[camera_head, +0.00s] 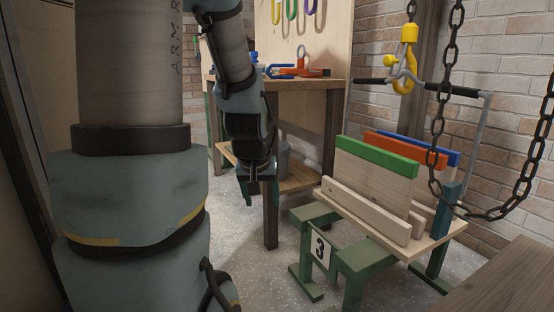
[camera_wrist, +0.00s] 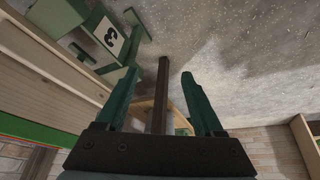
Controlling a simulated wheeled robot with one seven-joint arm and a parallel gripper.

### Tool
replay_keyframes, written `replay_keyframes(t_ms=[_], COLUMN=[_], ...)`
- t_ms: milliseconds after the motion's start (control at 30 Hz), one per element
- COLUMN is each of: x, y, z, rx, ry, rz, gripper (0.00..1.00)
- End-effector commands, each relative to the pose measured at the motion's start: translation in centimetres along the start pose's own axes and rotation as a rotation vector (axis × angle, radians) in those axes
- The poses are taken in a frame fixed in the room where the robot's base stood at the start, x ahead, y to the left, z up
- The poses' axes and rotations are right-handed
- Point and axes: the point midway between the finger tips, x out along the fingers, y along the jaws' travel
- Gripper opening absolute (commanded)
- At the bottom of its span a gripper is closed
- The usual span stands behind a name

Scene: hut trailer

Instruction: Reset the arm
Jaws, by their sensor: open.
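My gripper (camera_head: 258,190) hangs at the end of my bent arm, left of centre in the head view. It points down in front of a wooden workbench (camera_head: 332,84) and to the left of a green stand marked 3 (camera_head: 352,262). In the wrist view my gripper (camera_wrist: 160,74) has its two green fingers spread apart, with nothing between them. A dark bench leg (camera_wrist: 161,80) shows behind the gap. The fingertips are small and dark in the head view.
The stand holds wooden boards with green (camera_head: 378,156), orange and blue top edges. A chain (camera_head: 440,125) and a yellow hook (camera_head: 407,60) hang above it. Tools (camera_head: 300,70) lie on the workbench. Speckled floor (camera_head: 235,235) is clear below my gripper.

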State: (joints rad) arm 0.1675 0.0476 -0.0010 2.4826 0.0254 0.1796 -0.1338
Motion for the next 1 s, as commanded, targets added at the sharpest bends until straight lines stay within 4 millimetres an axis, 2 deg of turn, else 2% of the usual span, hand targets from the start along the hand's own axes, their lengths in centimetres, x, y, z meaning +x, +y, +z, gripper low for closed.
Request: replay_keyframes(t_ms=[33,133,167,200,467,1000], x=[-1.4,-3.1,-3.7,-4.8,-10.4,-25.4], y=[-1.0,-2.3,-2.6,-2.6,-2.2,-1.5], z=[2.1,6.5,7.8,7.8,4.8,-2.2], rx=[0.008,0.029,0.036,0.043,0.043,0.042], ry=[-0.082,-0.242,-0.287,-0.304,-0.294,-0.292], rz=[-0.015,-0.028,-0.029,-0.027,-0.027,-0.027], gripper=[0.69,0.69,0.69,0.69,0.69,0.69])
